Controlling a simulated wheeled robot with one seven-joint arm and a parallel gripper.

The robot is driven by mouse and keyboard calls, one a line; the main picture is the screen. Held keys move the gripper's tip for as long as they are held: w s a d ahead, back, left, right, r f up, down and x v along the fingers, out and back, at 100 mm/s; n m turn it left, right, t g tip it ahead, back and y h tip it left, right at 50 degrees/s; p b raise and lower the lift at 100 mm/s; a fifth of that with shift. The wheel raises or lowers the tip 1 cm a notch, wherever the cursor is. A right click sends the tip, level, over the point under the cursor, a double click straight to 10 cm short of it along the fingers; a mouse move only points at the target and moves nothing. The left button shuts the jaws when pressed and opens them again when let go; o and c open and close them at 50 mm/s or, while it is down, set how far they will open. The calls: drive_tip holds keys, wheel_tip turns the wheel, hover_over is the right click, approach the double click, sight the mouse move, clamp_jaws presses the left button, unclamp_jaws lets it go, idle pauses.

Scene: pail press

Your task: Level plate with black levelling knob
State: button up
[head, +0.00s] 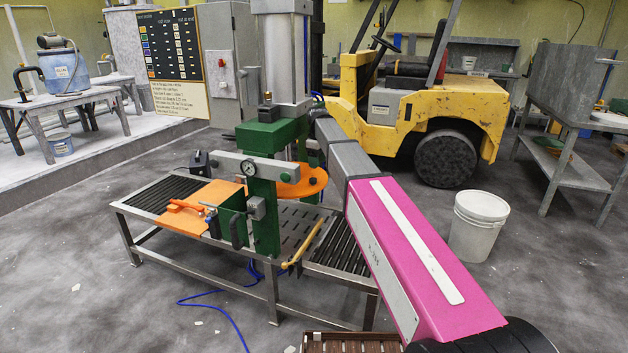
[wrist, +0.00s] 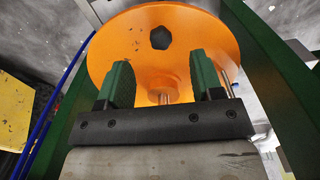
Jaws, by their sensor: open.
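The round orange plate (wrist: 210,38) fills the upper middle of the wrist view, with scuffs on its face. It also shows in the head view (head: 312,184), partly behind the green press frame (head: 262,215). The black levelling knob (wrist: 160,38) is a small dark faceted shape on the plate. My gripper (wrist: 159,62) is open, its two green fingers apart and empty in the wrist view. The knob appears between and just beyond the fingertips; the exact gap cannot be told. In the head view my gripper is hidden around the press.
Green press columns (wrist: 265,75) stand close on both sides of my gripper. A blue hose (wrist: 62,85) runs at left. A roller table (head: 150,195) carries the press. A white pail (head: 478,228) and a yellow forklift (head: 425,115) stand to the right.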

sight(314, 179)
drive_tip(key=shift+n, duration=0.3)
drive_tip(key=f, duration=0.3)
drive_tip(key=a+f, duration=0.1)
drive_tip(key=f, duration=0.2)
drive_tip(key=w+f, duration=0.1)
drive_tip(key=f, duration=0.2)
drive_tip(key=shift+a, duration=0.2)
drive_tip(key=shift+r, duration=0.1)
drive_tip(key=c, duration=0.9)
